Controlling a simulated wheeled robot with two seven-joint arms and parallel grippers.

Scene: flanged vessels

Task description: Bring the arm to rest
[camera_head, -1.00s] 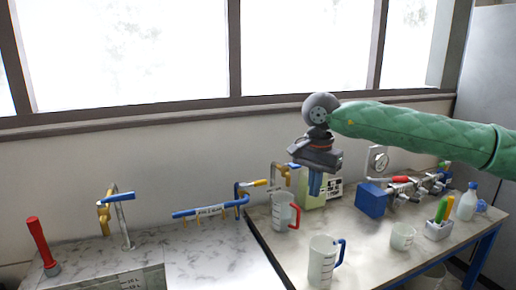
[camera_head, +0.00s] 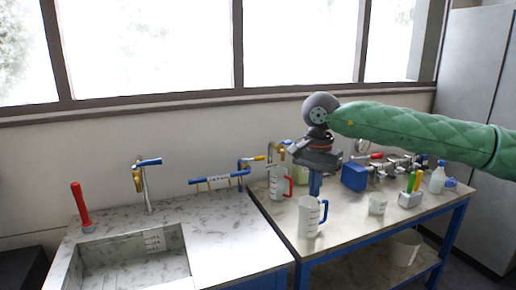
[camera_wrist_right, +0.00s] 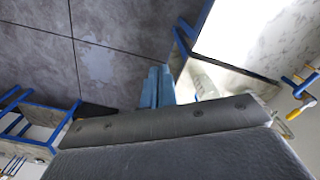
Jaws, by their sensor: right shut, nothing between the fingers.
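My right arm, in a green quilted sleeve, comes in from the right in the head view. Its gripper (camera_head: 315,186) hangs down with its blue fingers shut and nothing between them. In the picture the fingertips sit just above the jug with the blue handle (camera_head: 308,218), and they look nearer to me than the bench. In the right wrist view the blue fingers (camera_wrist_right: 158,86) lie side by side, with grey tiled floor behind them. My left gripper is not in view.
The right table (camera_head: 340,238) carries a red-handled jug (camera_head: 276,184), a small beaker (camera_head: 377,204), a blue box (camera_head: 354,176) and a white bottle (camera_head: 437,179). A sink (camera_head: 135,262) with a tap (camera_head: 146,178) stands at left. A bucket (camera_head: 404,247) is on the lower shelf.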

